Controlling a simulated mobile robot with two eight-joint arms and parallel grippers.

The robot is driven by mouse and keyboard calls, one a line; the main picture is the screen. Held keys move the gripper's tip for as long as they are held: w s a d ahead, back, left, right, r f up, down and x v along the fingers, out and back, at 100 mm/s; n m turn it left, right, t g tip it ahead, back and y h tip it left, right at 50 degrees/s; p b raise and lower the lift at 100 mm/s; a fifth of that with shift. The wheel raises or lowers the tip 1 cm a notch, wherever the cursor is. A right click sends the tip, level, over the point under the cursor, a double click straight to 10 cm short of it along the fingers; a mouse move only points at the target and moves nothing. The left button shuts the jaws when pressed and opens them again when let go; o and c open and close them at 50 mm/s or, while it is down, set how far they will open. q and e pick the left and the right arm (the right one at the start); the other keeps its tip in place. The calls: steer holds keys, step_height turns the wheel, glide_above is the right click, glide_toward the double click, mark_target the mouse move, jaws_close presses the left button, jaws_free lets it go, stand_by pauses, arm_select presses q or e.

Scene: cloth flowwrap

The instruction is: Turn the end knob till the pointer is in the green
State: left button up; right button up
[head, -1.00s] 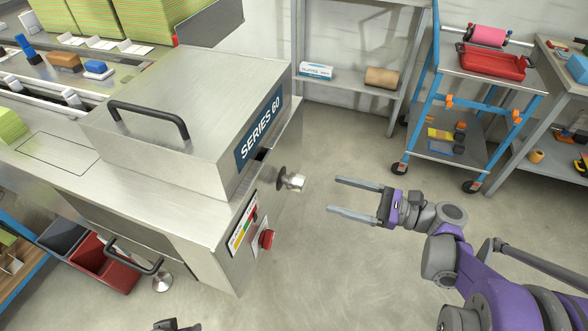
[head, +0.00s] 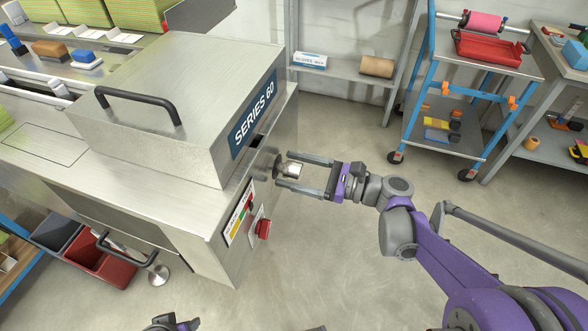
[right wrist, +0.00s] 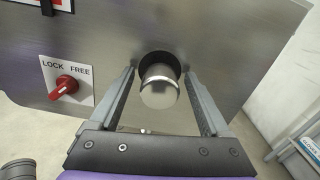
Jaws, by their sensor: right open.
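The end knob (head: 294,169) is a short silver cylinder on a dark round collar, sticking out of the machine's end face. In the right wrist view the knob (right wrist: 160,88) sits between my right gripper's fingers (right wrist: 163,100), which stand apart on both sides of it. In the head view my right gripper (head: 304,173) is open around the knob. The gauge plate (head: 238,218) with yellow, green and red bands is on the end face; its pointer is too small to read. My left gripper (head: 172,323) is barely in view at the bottom edge.
A red LOCK/FREE switch (right wrist: 66,87) sits beside the knob; it also shows in the head view (head: 263,229). The SERIES 60 hood (head: 185,110) is above. A blue-framed cart (head: 470,100) stands at the right. The floor in front is clear.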

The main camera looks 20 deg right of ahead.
steer(key=shift+c, duration=0.2)
jaws_close()
steer(key=shift+n, duration=0.4)
steer(key=n+p, duration=0.1)
steer(key=n, duration=0.2)
steer(key=n+p, duration=0.2)
steer(key=n, duration=0.3)
steer(key=shift+s, duration=0.1)
steer(key=n+p, duration=0.1)
steer(key=n, duration=0.3)
steer(key=shift+n, duration=0.4)
steer(key=n, duration=0.4)
steer(key=shift+f+n+p, duration=0.1)
steer(key=shift+n+p, duration=0.25)
steer(key=shift+n, duration=0.05)
